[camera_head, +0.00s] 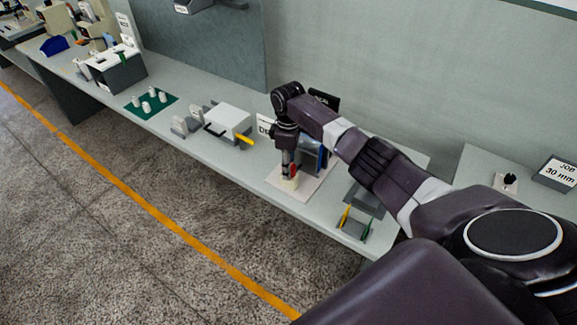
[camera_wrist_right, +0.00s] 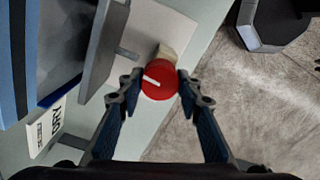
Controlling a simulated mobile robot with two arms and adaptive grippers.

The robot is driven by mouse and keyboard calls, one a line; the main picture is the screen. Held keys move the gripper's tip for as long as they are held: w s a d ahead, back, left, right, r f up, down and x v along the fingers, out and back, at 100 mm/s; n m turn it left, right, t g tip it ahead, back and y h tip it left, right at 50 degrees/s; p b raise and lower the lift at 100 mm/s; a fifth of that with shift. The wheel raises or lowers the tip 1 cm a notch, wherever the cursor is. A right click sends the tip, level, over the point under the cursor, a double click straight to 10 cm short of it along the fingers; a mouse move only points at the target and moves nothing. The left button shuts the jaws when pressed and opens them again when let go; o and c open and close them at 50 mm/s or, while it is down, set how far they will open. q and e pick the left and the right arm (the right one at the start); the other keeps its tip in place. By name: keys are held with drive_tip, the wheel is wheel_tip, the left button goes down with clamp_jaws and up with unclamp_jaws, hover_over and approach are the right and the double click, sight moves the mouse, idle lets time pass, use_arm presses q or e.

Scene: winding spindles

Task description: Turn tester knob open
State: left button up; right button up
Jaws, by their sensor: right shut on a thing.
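The tester knob (camera_wrist_right: 160,82) is a red disc with a white mark, at the middle of the right wrist view. The white mark runs slantwise from the knob's left edge toward its centre. My right gripper (camera_wrist_right: 160,86) is shut on the knob, one fingertip on each side of it. In the head view my right gripper (camera_head: 290,178) points down at the tester on the bench, and a little red of the knob shows by the fingers. The tester's blue and grey body (camera_head: 312,157) stands just right of the gripper, partly hidden by my arm. My left gripper does not show.
The tester stands on a pale plate (camera_head: 309,185) near the front edge of the long bench. A white box device (camera_head: 228,120) is to its left, and a green mat (camera_head: 150,112) with several white spindles is farther left. A grey holder with coloured sticks (camera_head: 355,222) is to the right.

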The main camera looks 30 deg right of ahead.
drive_tip(key=n, duration=0.4)
drive_tip(key=shift+n, duration=0.3)
drive_tip(key=n, duration=0.3)
drive_tip(key=shift+n+b, duration=0.3)
drive_tip(key=shift+n, duration=0.1)
drive_tip(key=n, duration=0.3)
drive_tip(key=shift+n+b, duration=0.3)
drive_tip(key=n, duration=0.3)
drive_tip(key=shift+n+b, duration=0.3)
drive_tip(key=shift+b, duration=0.05)
drive_tip(key=n, duration=0.3)
drive_tip(key=shift+n+b, duration=0.3)
drive_tip(key=shift+b, duration=0.1)
drive_tip(key=n+b, duration=0.1)
drive_tip(key=n, duration=0.2)
drive_tip(key=shift+n, duration=0.3)
drive_tip(key=shift+d+n+b, duration=0.1)
drive_tip(key=shift+n+b, duration=0.6)
drive_tip(key=shift+n, duration=0.5)
drive_tip(key=shift+r+n+b, duration=0.1)
drive_tip(key=shift+n+b, duration=0.95)
drive_tip(key=shift+n, duration=0.15)
